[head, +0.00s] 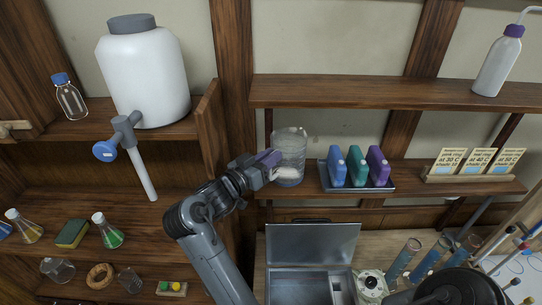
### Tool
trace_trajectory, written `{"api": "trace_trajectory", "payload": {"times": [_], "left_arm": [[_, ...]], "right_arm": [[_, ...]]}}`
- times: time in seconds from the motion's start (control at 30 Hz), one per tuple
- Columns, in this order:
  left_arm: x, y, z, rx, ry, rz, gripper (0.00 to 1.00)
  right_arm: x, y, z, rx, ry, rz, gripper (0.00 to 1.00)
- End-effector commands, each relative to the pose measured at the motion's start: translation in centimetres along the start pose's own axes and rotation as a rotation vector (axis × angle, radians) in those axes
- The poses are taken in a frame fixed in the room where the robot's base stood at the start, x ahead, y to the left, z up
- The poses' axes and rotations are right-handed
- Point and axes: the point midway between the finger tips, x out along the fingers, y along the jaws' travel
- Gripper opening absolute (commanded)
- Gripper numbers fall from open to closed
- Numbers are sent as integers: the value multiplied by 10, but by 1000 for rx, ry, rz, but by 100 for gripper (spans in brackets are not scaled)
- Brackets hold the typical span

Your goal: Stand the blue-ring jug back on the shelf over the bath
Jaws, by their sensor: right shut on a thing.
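A clear glass jug (290,148) is upright at the left end of the lower right shelf (440,187). Its blue ring cannot be made out at this size. My right gripper (272,168) is shut on the jug's left side, low on its body. The jug's base is at about the height of the shelf board; I cannot tell whether it rests on it or hangs just above. The bath (310,284), a grey metal box with its lid raised, stands below this shelf. My left gripper is not in view.
A tray (357,187) with blue, teal and purple blocks sits just right of the jug. Label cards (480,161) stand further right. A wooden post (236,75) rises left of the jug, and an upper shelf (390,95) is above. Glass cylinders (402,258) stand right of the bath.

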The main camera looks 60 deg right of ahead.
Motion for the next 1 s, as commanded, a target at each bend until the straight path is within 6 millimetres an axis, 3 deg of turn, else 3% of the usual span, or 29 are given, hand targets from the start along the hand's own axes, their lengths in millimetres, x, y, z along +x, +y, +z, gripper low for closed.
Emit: {"api": "trace_trajectory", "payload": {"times": [0.27,0.3,0.47,1.0], "left_arm": [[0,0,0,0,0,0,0],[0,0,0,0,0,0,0],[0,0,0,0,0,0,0],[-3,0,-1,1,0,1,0]], "right_arm": [[0,0,1,-1,-1,0,0],[0,0,1,-1,-1,0,25],[0,0,0,-1,-1,0,49],[-9,0,0,-1,-1,1,49]]}}
